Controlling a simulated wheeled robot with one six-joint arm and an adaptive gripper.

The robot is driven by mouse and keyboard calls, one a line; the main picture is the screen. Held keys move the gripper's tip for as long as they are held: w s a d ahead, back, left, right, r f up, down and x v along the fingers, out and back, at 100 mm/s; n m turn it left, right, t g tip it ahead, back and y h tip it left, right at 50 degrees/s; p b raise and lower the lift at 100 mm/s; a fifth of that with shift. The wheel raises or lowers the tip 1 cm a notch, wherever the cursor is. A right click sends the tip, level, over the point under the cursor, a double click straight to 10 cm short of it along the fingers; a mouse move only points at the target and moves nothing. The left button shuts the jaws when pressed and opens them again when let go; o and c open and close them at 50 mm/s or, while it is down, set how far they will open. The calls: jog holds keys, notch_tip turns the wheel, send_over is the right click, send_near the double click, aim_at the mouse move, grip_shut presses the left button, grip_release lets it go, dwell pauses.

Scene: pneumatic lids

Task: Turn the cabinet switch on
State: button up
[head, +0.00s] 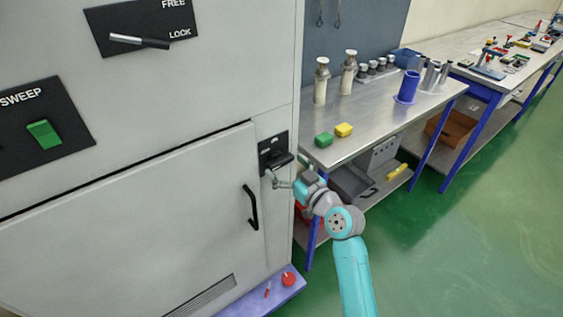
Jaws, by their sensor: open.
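The grey cabinet (130,200) fills the left side. A small black switch plate (269,146) is on its right edge, with a dark switch part (280,160) sticking out. Its lettering is too small to read, and I cannot tell its position. My gripper (272,181) is open just below this part, close to the cabinet face. Whether it touches the switch cannot be told. My teal and grey arm reaches up to it from the lower right.
A green rocker (44,134) marked SWEEP and a FREE/LOCK handle (138,41) are further left. The cabinet door has a black handle (250,207). A steel workbench (375,118) with green and yellow blocks stands close at right. Green floor is clear at lower right.

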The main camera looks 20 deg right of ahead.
jog(key=shift+x, duration=1)
jog(key=c, duration=0.9)
